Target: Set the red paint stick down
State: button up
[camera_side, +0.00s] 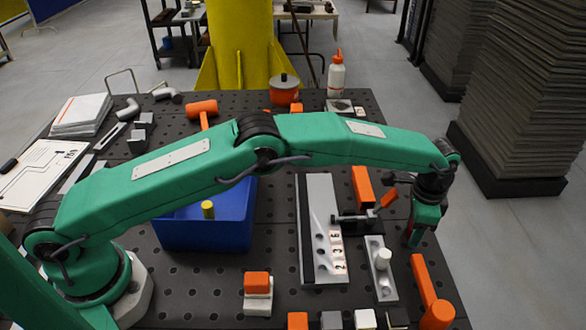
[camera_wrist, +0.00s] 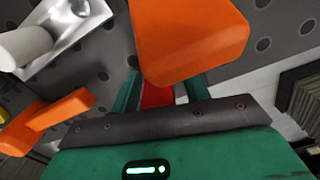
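Most of the stick and the fingertips are hidden there by a large orange block-like end (camera_wrist: 190,40).
A grey plate (camera_side: 375,290) with a white cylinder (camera_side: 383,259) lies left of my gripper. A clamp with an orange handle (camera_side: 389,197) and an orange block (camera_side: 362,187) are close by. A long grey plate (camera_side: 312,200) and blue bin (camera_side: 205,236) lie further left.

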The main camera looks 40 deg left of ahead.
jog(key=shift+s+r, duration=0.1)
jog(key=shift+r, duration=3.85)
jog(key=shift+r, duration=0.1)
